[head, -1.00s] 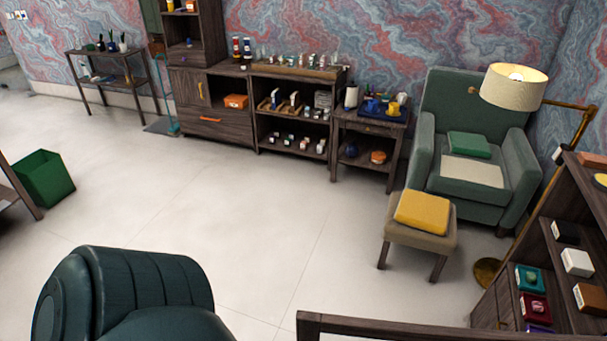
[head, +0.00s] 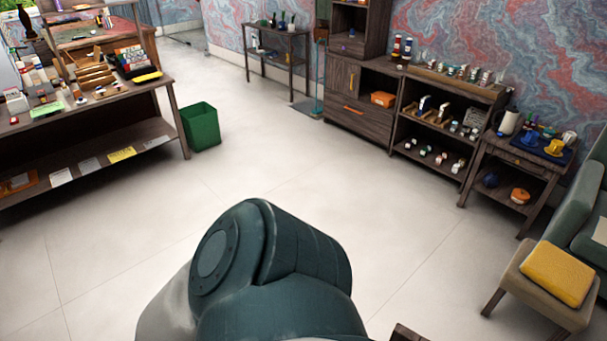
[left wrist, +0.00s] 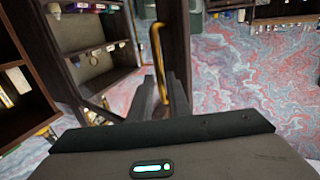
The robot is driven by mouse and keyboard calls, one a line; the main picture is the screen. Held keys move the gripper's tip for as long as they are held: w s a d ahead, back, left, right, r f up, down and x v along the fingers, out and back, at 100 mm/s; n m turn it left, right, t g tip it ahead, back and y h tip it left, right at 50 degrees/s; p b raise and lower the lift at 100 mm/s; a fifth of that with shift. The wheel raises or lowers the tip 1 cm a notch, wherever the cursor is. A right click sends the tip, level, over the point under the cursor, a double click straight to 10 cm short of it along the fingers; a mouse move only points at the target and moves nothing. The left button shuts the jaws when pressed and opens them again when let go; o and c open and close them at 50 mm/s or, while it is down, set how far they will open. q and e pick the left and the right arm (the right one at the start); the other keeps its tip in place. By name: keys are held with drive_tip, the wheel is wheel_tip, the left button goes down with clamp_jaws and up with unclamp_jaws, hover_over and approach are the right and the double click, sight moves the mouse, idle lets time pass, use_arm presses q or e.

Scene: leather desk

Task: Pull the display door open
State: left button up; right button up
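In the left wrist view a brass bar handle (left wrist: 158,45) stands upright near the middle, beside a dark wooden panel edge. My left gripper (left wrist: 162,84) has its two dark fingers on either side of the handle's lower part and appears shut on it. The rest of the door is hard to make out; patterned wall shows to the right of the handle. In the head view the end of a dark wooden bar (head: 405,333) shows at the bottom edge. My left arm fills the bottom middle there and its gripper is out of that view. My right gripper is not in view.
Open shelves (left wrist: 95,55) with small items stand left of the handle in the left wrist view. In the head view a laden table (head: 150,95) is at left, beside a green bin (head: 200,127). A footstool (head: 535,290) is at right. The middle floor is clear.

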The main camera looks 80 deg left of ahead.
use_arm(q)
drive_tip(key=s+d+b, duration=0.2)
drive_tip(key=s+b, duration=0.3)
drive_tip(key=s, duration=1)
drive_tip(key=shift+s, duration=0.25)
